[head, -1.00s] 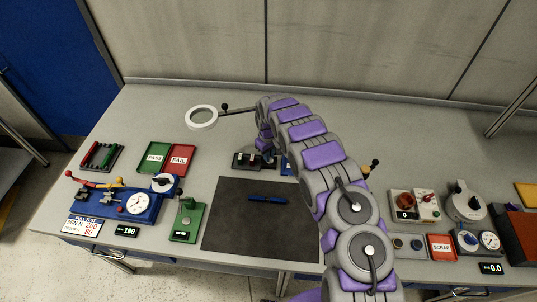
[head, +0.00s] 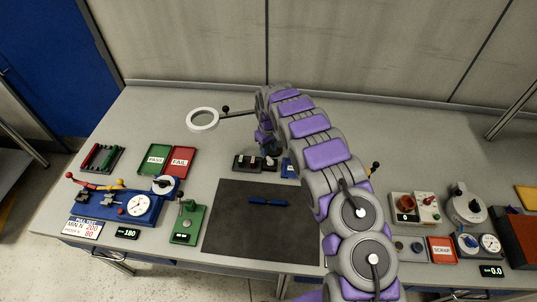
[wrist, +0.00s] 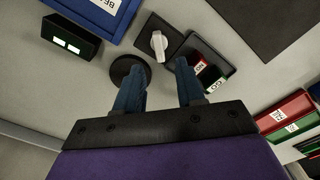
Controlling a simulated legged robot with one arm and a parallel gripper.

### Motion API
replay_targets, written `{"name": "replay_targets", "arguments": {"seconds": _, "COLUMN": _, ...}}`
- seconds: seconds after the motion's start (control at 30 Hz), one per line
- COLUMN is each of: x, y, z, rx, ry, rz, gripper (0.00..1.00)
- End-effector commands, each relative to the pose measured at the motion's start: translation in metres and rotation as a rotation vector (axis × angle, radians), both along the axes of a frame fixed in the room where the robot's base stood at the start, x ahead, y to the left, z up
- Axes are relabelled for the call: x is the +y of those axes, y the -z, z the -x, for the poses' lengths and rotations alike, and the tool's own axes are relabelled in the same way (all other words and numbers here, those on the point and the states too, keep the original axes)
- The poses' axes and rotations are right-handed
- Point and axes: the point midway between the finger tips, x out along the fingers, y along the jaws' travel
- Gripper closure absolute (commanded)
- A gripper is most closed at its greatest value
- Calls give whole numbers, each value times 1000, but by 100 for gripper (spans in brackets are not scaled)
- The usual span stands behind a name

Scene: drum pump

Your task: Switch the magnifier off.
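The magnifier (head: 202,119) is a white ring on a thin arm at the back left of the bench. Its arm runs right and passes behind my arm. In the wrist view, a white knob (wrist: 159,43) stands on a small dark plate. A round dark base (wrist: 129,73) lies beside that plate. Whether the knob is the magnifier's switch, I cannot tell. My gripper (wrist: 159,88) is open and empty, its two blue fingers pointing towards the knob and apart from it. In the head view, my gripper (head: 268,143) is partly hidden by my arm.
A black tray (wrist: 226,60) with red and green labelled pieces is right of the knob in the wrist view. A blue tray (wrist: 118,30) and a dark box (wrist: 71,36) lie left. The dark mat (head: 258,220) holds a blue tool (head: 268,202).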

Motion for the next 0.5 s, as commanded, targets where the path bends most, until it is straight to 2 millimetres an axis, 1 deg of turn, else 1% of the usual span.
{"name": "replay_targets", "arguments": {"seconds": 0.03, "x": 1, "y": -15, "z": -1, "rx": -5, "ry": 0, "rz": -1, "gripper": 62}}
{"name": "replay_targets", "arguments": {"seconds": 0.3, "x": 1, "y": -73, "z": -1, "rx": -2, "ry": -2, "rz": 1, "gripper": 62}}
{"name": "replay_targets", "arguments": {"seconds": 0.4, "x": 2, "y": -92, "z": -2, "rx": -4, "ry": -1, "rz": 0, "gripper": 62}}
{"name": "replay_targets", "arguments": {"seconds": 0.5, "x": 2, "y": -106, "z": -2, "rx": -5, "ry": -1, "rz": -1, "gripper": 62}}
